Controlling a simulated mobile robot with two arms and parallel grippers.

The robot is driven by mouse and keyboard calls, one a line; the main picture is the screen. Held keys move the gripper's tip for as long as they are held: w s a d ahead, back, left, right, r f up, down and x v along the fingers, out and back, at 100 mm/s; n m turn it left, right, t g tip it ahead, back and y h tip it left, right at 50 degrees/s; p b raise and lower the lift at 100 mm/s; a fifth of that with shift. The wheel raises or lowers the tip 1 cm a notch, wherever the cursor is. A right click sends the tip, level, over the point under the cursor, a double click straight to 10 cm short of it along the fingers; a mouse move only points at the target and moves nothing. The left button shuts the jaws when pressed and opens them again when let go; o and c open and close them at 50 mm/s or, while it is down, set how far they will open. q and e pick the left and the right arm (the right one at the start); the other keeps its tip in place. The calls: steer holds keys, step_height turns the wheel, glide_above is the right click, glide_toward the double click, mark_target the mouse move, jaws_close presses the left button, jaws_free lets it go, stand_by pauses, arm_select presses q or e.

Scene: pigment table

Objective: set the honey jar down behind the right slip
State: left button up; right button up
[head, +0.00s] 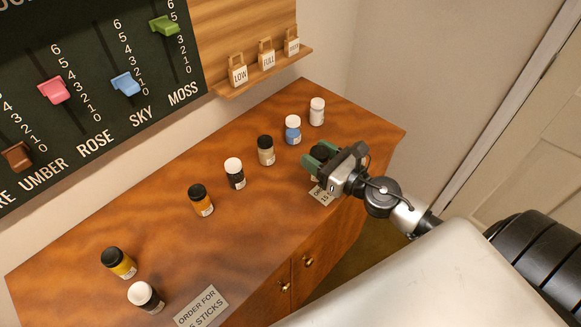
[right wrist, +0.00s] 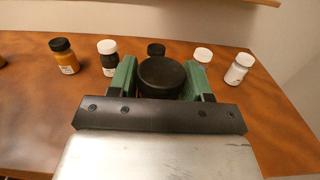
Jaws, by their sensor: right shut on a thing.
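My right gripper (head: 318,163) is shut on a black-lidded jar (right wrist: 161,77), seen between green fingers in the right wrist view. Its lid hides its body there, and in the head view the fingers cover most of it, so I cannot confirm the honey colour or whether its base touches the table. The right slip (head: 323,196) lies near the table's front edge, partly covered by the gripper. In the head view the held jar shows just beyond that slip, on its wall side. My left gripper is not in view.
A row of jars stands behind: ochre (head: 200,201), black with white lid (head: 235,175), beige (head: 265,151), blue (head: 292,131) and white (head: 317,112). Two more jars (head: 120,264) (head: 147,298) and the left slip (head: 203,307) are at left. Wood right of the gripper is bare.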

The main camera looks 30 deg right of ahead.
steer(key=shift+w+a+f+b, duration=0.6)
steer(key=shift+w+f, duration=0.4)
steer(key=shift+f, duration=0.35)
steer(key=shift+w+a+f+b, duration=0.6)
steer(key=shift+w+f, duration=0.35)
steer(key=shift+f, duration=0.45)
steer(key=shift+w+a+f+b, duration=0.45)
steer(key=shift+w+a+f, duration=0.25)
steer(key=shift+w+f, duration=0.5)
steer(key=shift+s+f, duration=0.15)
steer(key=shift+s, duration=0.05)
steer(key=shift+f, duration=0.2)
steer(key=o, duration=1)
steer(key=shift+r, duration=0.1)
steer(key=shift+c, duration=0.2)
